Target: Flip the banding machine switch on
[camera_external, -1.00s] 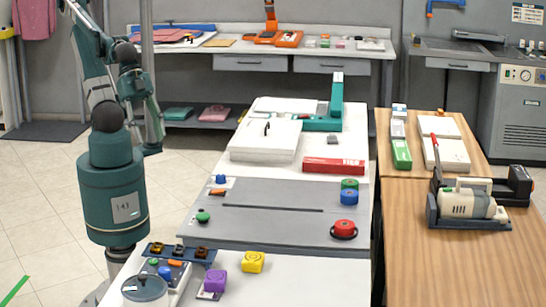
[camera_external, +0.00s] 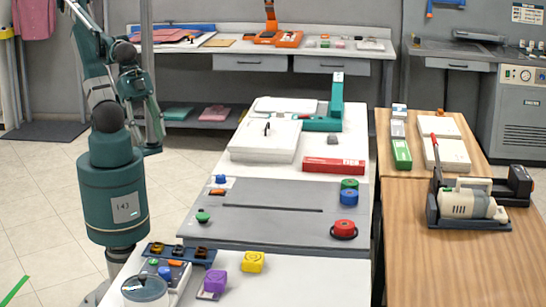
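The low grey machine (camera_external: 270,226) with a dark slot across its top looks like the banding machine. It lies across the white table. On its left side are a blue knob (camera_external: 220,179), a small orange switch (camera_external: 217,191) and a green knob (camera_external: 203,216). On its right are green, blue and red knobs (camera_external: 344,229). The switch's setting is too small to tell. My arm stands left of the table, and its lower end, with my gripper (camera_external: 154,143), hangs beside a grey post, apart from the machine. Its fingers cannot be made out clearly.
At the table's near end are a control box (camera_external: 180,274) with buttons and an orange switch, a lidded pot (camera_external: 144,289), a purple block (camera_external: 215,281) and a yellow block (camera_external: 252,262). A red box (camera_external: 333,165) and white case (camera_external: 264,140) lie behind the machine. Its middle top is clear.

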